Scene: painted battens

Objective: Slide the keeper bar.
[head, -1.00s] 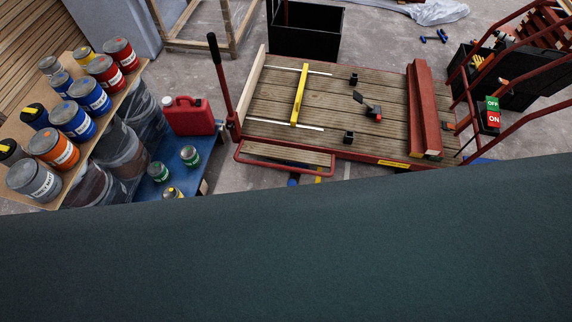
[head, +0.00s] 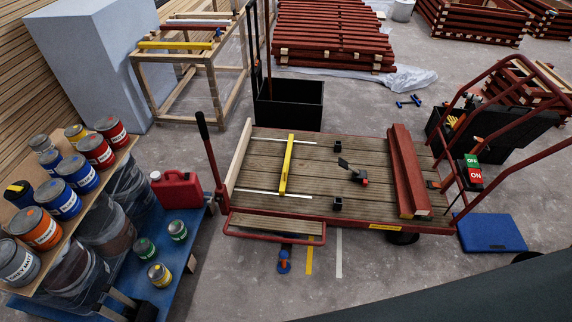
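The keeper bar appears to be the yellow bar (head: 286,165) on the plank deck of a red-framed trolley (head: 260,212). It lies across two thin pale rails, one near its far end (head: 312,142) and one near its close end (head: 260,192). Two small black blocks (head: 338,146) and (head: 337,204) stand to its right, roughly in line with the rails. A black piece with a red-orange part (head: 352,172) sits between and right of them.
Two red battens (head: 408,170) lie at the deck's right end. A red lever (head: 211,150) rises at its left. Paint cans (head: 45,228) and a red jerrycan (head: 178,190) crowd the left. An OFF/ON switch box (head: 473,168) hangs at right. Dark green covers the bottom right corner.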

